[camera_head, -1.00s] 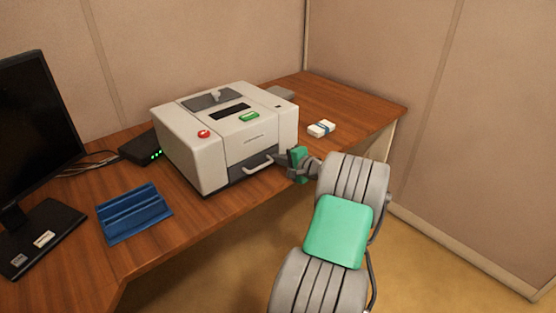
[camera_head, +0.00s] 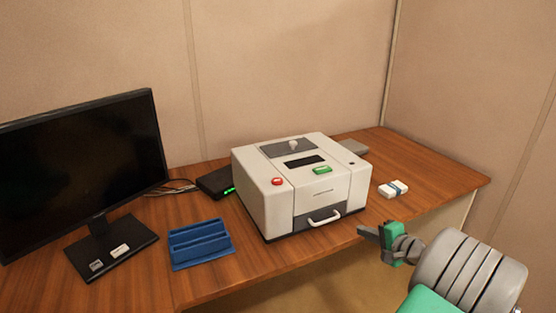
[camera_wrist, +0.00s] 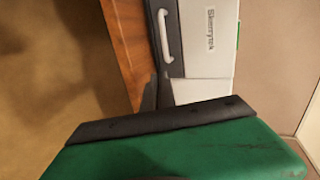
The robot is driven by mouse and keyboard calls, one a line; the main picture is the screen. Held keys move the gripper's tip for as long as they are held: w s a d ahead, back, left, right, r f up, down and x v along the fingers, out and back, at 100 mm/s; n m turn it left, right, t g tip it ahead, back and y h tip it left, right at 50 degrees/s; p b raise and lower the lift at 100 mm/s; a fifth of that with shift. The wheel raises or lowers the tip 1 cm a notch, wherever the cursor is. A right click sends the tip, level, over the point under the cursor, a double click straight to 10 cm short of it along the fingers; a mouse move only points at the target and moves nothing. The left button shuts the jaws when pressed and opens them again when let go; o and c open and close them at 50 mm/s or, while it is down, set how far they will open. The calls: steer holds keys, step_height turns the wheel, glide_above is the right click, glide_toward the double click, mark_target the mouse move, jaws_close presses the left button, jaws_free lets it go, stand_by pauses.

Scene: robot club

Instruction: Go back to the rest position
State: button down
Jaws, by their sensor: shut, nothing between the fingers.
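My gripper (camera_head: 366,232) is shut and empty in the head view. It is in front of the desk's front edge, to the right of the white machine's drawer handle (camera_head: 324,217) and apart from it. In the wrist view, the green gripper body and a dark finger edge fill the bottom. The white machine (camera_head: 258,195) also shows there, turned on its side (camera_wrist: 207,45), with its handle (camera_wrist: 166,36). The machine has a red button (camera_head: 277,181) and a green button (camera_head: 322,170) on top. Its front drawer looks closed.
The wooden desk (camera_head: 430,185) runs along the wall. A monitor (camera_head: 85,160) and a blue holder (camera_head: 200,243) stand left of the machine. A black box (camera_head: 213,183) with green lights is behind. A small white pack (camera_head: 392,189) lies right. The space before the desk is free.

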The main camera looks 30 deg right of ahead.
steer(key=w+a+r+n+g+y+p, duration=0.1)
steer(key=w+a+r+n+g+p, duration=0.15)
steer(key=a, duration=0.65)
steer(key=w+a+r+n+g+p, duration=0.1)
steer(key=a+r+n+g+p, duration=0.2)
steer(key=a, duration=0.5)
steer(key=w+a+r+n+g+y+p, duration=0.1)
steer(key=w+a+r+n+g+p, duration=0.15)
steer(key=a+n, duration=0.45)
steer(key=s+a+r+n+g+h+p, duration=0.1)
steer(key=s+a+r+n+p, duration=0.1)
steer(key=s+a, duration=0.5)
steer(key=s+a+r+n+g+h+p, duration=0.1)
steer(key=s+a+r+n+p, duration=0.2)
steer(key=s+a, duration=0.4)
steer(key=shift+s+a+r+g, duration=0.3)
steer(key=shift+a+r, duration=0.5)
steer(key=shift+a, duration=0.05)
